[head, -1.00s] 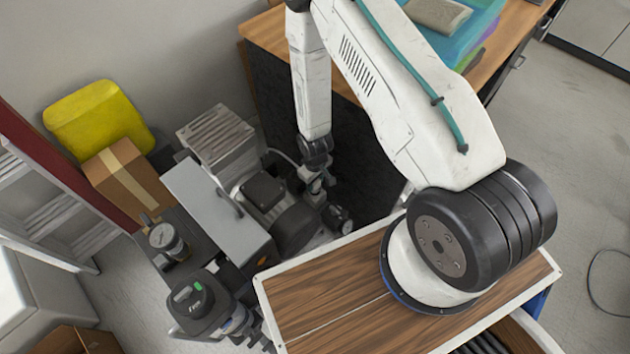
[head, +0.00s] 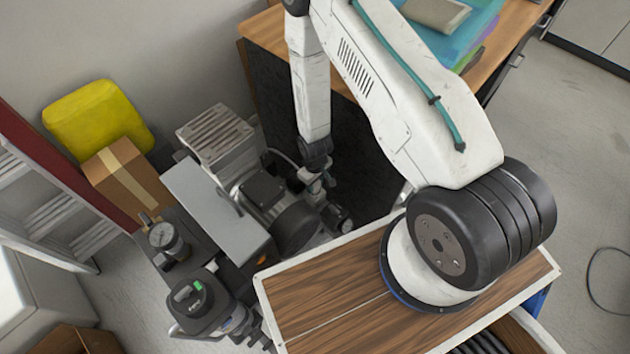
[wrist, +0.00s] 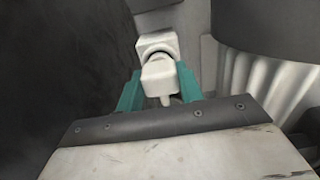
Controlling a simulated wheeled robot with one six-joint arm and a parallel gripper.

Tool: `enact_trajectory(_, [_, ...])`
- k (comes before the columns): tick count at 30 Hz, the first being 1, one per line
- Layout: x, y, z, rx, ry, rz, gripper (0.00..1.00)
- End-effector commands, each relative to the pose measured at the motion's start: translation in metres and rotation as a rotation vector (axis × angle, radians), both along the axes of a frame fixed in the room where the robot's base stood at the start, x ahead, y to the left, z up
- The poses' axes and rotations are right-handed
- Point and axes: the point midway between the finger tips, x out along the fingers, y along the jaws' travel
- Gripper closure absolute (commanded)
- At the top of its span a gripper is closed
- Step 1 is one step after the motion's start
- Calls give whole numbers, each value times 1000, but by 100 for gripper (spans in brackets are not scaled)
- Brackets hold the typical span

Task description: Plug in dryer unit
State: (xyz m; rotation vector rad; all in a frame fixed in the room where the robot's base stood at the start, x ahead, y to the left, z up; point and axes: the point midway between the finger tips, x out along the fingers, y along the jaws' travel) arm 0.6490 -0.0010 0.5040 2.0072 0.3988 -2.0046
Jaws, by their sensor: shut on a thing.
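In the wrist view a white plug (wrist: 160,78) sits between the teal fingers of my gripper (wrist: 158,84), which is shut on it. Just beyond it is a white square socket (wrist: 157,44) with a dark round recess. The plug's far end overlaps the recess in the picture; I cannot tell whether it is inserted. In the head view the end of my arm reaches down beside the compressor motor (head: 262,190), and the plug is too small to make out. Which machine is the dryer unit is unclear.
A grey box-shaped unit (head: 215,210), a ribbed metal housing (head: 215,135) and a gauge (head: 165,238) crowd the area left of my arm. A desk (head: 470,80) with a dark side panel stands close behind. In the wrist view a dark surface fills the left and a ribbed metal body (wrist: 270,85) the right.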

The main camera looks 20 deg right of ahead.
Motion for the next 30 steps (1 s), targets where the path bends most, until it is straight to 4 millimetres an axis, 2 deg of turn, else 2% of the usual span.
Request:
enact_trajectory(6, [0,0,-8,0,1,0,86])
enact_trajectory(7, [0,0,-7,0,0,0,55])
enact_trajectory(9, [0,0,-7,0,0,0,38])
enact_trajectory(20, [0,0,-1,0,-1,0,38])
enact_trajectory(30, [1,0,51,0,-2,0,38])
